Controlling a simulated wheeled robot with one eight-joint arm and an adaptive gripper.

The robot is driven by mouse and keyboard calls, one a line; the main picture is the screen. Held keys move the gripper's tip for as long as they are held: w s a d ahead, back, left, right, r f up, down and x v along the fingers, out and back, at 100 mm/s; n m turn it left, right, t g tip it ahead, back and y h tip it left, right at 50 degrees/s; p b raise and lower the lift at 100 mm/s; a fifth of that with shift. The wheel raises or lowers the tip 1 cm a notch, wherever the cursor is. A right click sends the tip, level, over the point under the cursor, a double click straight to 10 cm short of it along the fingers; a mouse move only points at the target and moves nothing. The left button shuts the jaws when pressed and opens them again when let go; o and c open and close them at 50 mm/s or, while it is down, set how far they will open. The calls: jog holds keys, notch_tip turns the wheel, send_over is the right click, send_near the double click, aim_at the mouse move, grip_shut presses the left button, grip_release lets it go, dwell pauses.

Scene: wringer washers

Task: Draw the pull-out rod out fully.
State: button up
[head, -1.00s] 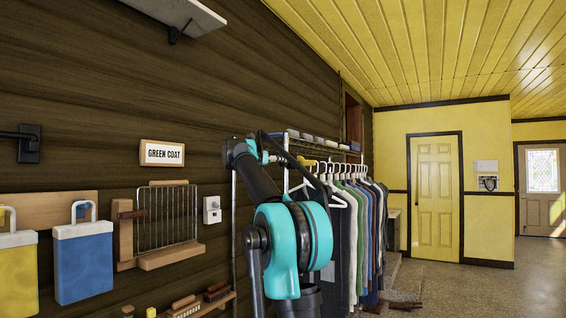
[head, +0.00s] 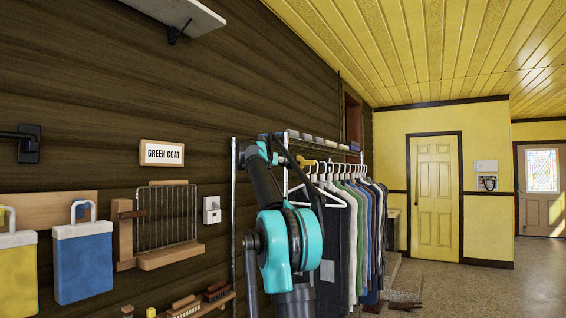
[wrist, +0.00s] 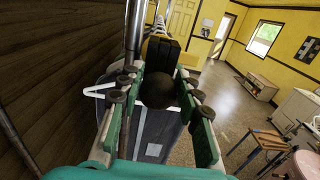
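In the wrist view a dark round knob (wrist: 158,91), which looks like the end of the pull-out rod, sits between the two teal fingers of my gripper (wrist: 160,92). The fingers stand apart on either side of it, with what look like narrow gaps, so the gripper looks open around the knob. The rod's shaft is hidden behind the knob. A black block (wrist: 160,53) stands just beyond it, with yellow behind. In the head view my arm reaches toward the clothes rack (head: 234,200), and my gripper and the knob cannot be made out there.
Hanging clothes (head: 350,235) on white hangers fill the rack close to my arm. A wooden wall with a "GREEN COAT" sign (head: 162,153), a washboard-like rack (head: 166,215) and a blue bag (head: 83,262) is at left. Open floor (head: 460,285) lies at right.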

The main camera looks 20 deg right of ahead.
grip_shut()
jog(key=v, duration=3)
jog(key=shift+s+a+f, duration=0.1)
jog(key=shift+o, duration=0.4)
grip_release()
jog(key=shift+o, duration=1.2)
jog(key=shift+s+a, duration=0.15)
jog(key=shift+o, duration=1.2)
